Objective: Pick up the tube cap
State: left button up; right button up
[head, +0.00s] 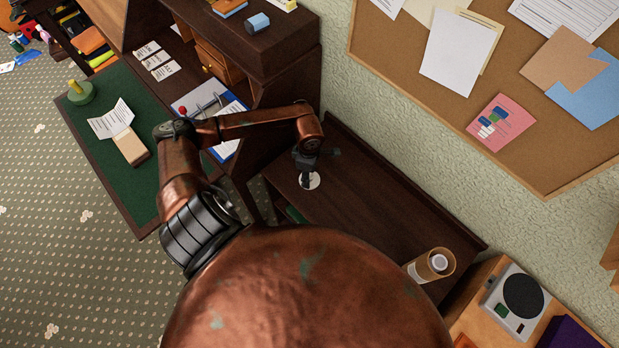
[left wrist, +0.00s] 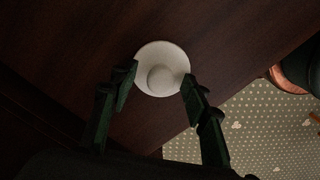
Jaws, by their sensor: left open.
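The tube cap (left wrist: 161,54) is a round white disc with a raised knob in its middle. It lies on the dark brown wooden top in the left wrist view. In the head view the cap (head: 315,181) shows partly behind my left gripper (head: 306,178). In the left wrist view my left gripper (left wrist: 161,76) is open, with one dark green finger on each side of the cap's near edge. Nothing is held between the fingers. I cannot tell whether the fingertips touch the cap. My right gripper is not in view.
A cardboard tube (head: 448,263) with a white end lies toward the right end of the dark wooden top (head: 375,205). A desk with a green writing surface (head: 122,178) and papers stands left. A scale-like device (head: 515,304) sits at lower right. The wall runs behind.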

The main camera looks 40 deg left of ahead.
pick_arm(q)
jog(key=shift+f, duration=0.1)
jog(key=c, duration=1)
